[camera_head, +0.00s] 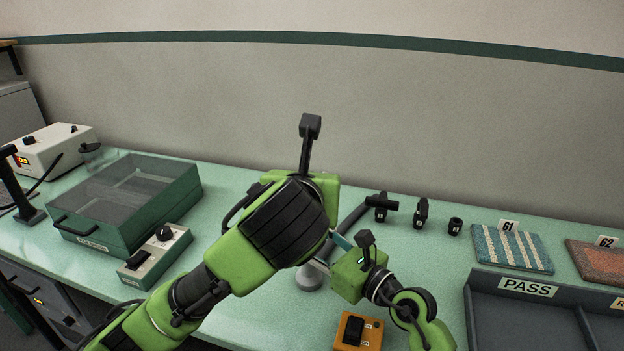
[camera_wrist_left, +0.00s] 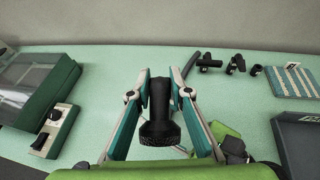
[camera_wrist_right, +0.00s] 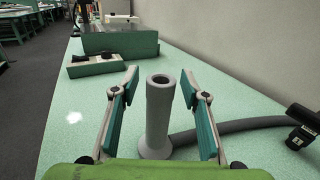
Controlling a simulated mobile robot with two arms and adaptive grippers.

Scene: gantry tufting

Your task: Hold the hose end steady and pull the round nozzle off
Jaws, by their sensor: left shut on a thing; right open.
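The black round nozzle (camera_wrist_left: 159,112), with a wide ribbed end, is between the fingers of my left gripper (camera_wrist_left: 160,76), which is shut on it. The grey hose end (camera_wrist_right: 159,112) stands upright in the right wrist view, its open top bare, on a round grey foot. My right gripper (camera_wrist_right: 159,76) is open, with one finger on each side of the hose end and visible gaps between. In the head view, my left arm hides the left gripper, the nozzle and most of the hose end; the grey foot (camera_head: 308,281) shows below it.
The dark hose (camera_wrist_right: 238,124) runs back along the bench. A T-shaped black nozzle (camera_head: 381,206), another nozzle (camera_head: 421,213) and a short one (camera_head: 455,226) stand behind. A green covered box (camera_head: 120,233) is left; an orange switch box (camera_head: 358,331) and grey PASS tray (camera_head: 480,300) are right.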

